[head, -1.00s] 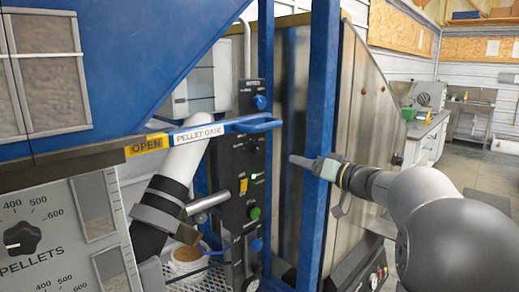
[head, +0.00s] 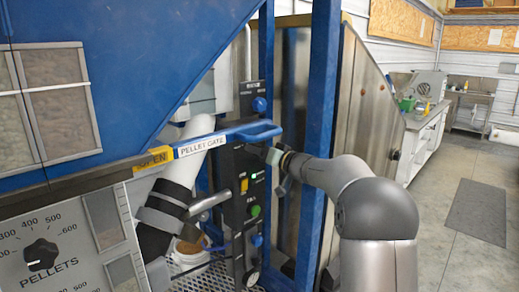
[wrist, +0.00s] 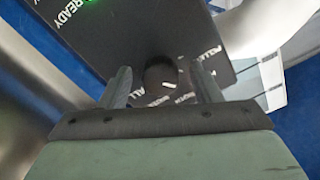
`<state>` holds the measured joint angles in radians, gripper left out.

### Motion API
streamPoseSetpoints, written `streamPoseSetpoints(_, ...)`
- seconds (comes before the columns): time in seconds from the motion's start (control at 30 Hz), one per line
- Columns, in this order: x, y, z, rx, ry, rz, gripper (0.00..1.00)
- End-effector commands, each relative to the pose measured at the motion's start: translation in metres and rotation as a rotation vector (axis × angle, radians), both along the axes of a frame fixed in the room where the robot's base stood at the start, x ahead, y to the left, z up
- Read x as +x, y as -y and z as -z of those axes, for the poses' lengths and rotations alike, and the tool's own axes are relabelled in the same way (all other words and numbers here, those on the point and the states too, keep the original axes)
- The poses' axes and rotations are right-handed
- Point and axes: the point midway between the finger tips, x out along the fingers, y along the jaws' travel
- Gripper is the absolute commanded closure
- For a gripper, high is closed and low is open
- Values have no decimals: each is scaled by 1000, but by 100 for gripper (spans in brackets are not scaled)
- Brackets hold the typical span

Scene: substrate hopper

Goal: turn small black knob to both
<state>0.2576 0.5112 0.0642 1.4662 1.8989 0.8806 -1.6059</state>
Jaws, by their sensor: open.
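The small black knob (wrist: 160,75) shows in the wrist view on a dark panel with white lettering around it. In the head view my gripper (head: 270,154) is at the upper part of the narrow black control panel (head: 238,215), and the knob cannot be made out there.
On the panel are a blue knob (head: 260,104) above, and a yellow switch (head: 244,186), green knob (head: 255,211) and lower blue knob (head: 257,240) below. A blue pellet gate handle (head: 255,131) juts out just above my gripper. A blue post (head: 318,140) stands close on the right.

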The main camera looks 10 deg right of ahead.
Motion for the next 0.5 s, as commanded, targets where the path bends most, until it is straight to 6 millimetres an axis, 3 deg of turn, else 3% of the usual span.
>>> streamPoseSetpoints(0.27,2,-1,0,0,0,0,43)
streamPoseSetpoints(0.43,2,-1,0,0,0,0,84)
streamPoseSetpoints(0.5,1,-1,0,0,0,-1,87)
